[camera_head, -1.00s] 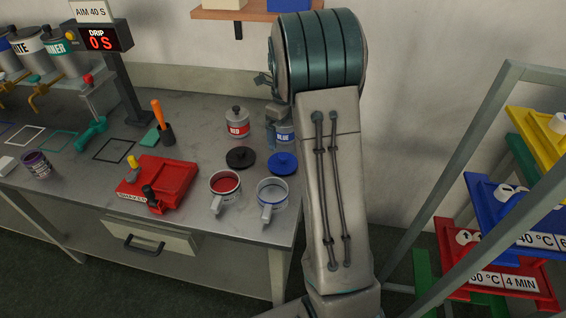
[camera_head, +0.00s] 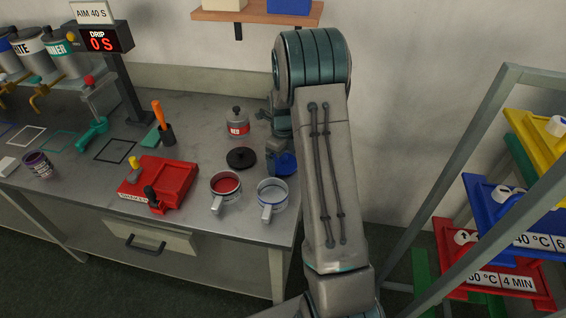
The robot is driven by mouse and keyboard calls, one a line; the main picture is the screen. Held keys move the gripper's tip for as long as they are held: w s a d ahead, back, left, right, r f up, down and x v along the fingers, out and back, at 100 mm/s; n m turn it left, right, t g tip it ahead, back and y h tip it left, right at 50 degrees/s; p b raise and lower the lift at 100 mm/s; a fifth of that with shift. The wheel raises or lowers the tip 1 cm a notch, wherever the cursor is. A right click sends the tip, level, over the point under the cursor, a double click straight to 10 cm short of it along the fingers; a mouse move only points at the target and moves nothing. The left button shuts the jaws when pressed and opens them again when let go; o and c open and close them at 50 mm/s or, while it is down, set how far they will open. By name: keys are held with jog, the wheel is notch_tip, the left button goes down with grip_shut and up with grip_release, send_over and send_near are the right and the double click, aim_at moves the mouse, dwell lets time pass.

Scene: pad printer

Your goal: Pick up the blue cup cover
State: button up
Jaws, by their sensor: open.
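The blue cup cover (camera_head: 288,164) is a round blue lid lying flat on the bench, behind the white cup (camera_head: 272,197). My gripper (camera_head: 275,160) points down at the cover's left edge, partly in front of it. Its jaws are open and hold nothing that I can see. My own arm hides the right side of the cover. I cannot tell whether the fingers touch the cover.
A black cover (camera_head: 241,158) lies just left of my gripper. The red-filled cup (camera_head: 226,187) and the can labelled RED (camera_head: 237,122) stand close by. A rack (camera_head: 470,200) with coloured trays stands at right.

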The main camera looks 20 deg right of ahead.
jog(key=c, duration=0.7)
jog(key=shift+c, duration=0.3)
jog(key=shift+r, duration=0.15)
